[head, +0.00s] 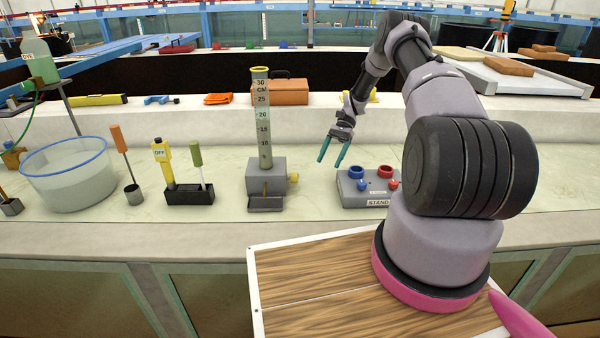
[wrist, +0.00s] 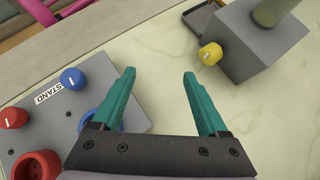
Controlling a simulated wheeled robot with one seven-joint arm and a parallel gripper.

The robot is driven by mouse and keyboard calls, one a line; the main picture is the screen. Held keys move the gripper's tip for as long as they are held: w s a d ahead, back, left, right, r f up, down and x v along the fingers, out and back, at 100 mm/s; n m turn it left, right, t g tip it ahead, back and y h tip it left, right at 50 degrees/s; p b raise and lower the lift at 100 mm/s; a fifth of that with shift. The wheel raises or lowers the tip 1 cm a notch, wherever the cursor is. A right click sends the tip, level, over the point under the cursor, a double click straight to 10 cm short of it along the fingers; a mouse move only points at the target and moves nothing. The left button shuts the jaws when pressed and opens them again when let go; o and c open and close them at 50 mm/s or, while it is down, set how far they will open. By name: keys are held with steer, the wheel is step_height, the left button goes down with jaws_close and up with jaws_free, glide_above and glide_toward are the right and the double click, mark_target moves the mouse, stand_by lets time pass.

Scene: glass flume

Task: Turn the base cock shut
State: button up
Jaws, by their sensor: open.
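The base cock is a yellow knob (head: 293,177) on the right side of the grey base block (head: 265,176), under a clear graduated tube (head: 262,120) with a yellow rim. In the wrist view the yellow knob (wrist: 210,54) sits at upper right on the block's side, with a pale mark on its face. My gripper (head: 331,162) has teal fingers, spread and empty, above the counter to the right of the tube. In the wrist view the gripper (wrist: 158,75) points up the picture, and the knob lies beyond its right fingertip, apart from it.
A grey STAND box (head: 354,199) with red and blue knobs and sockets is right of the block. A small dark tray (head: 265,203) lies before the block. A black holder (head: 190,195) with probes and a clear tub (head: 70,175) stand left. Counter between block and STAND box is clear.

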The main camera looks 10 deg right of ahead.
steer(key=s+a+n+t+h, duration=0.1)
steer(key=a+n+t, duration=0.1)
steer(key=n, duration=0.6)
steer(key=n+t+h, duration=0.2)
steer(key=n+t, duration=0.5)
steer(key=n, duration=1.1)
glide_toward(297, 174)
steer(key=x, duration=1)
jaws_close()
